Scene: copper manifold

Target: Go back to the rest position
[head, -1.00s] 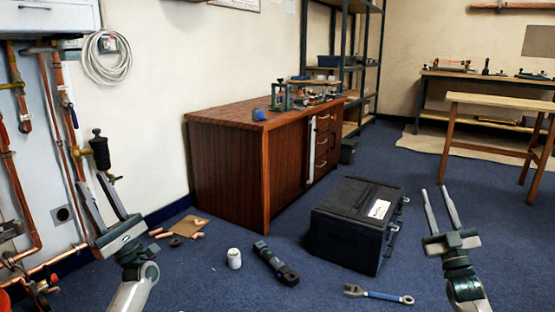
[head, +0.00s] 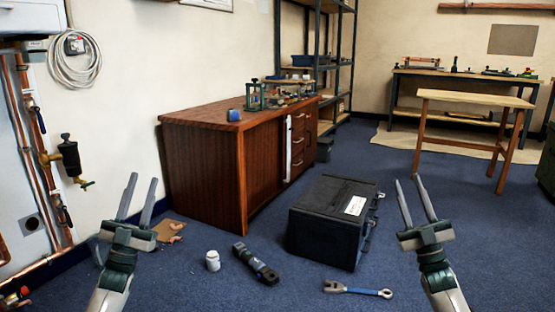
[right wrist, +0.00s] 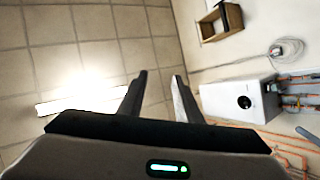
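My left gripper (head: 139,200) is raised at the left of the head view, fingers pointing up and apart, with nothing between them. It stands in front of the wall and the cabinet's left side. My right gripper (head: 412,205) is raised at the right, fingers apart and empty, over the blue carpet to the right of the black case. In the right wrist view its two fingers (right wrist: 156,98) are also apart, with only ceiling and wall beyond them.
Copper pipes (head: 30,150) with a black valve (head: 70,158) run along the left wall. A wooden cabinet (head: 200,165), black case (head: 325,225), white tub (head: 213,261), dark tool (head: 256,264) and blue-handled wrench (head: 357,290) stand or lie ahead. A workbench (head: 475,98) is at back right.

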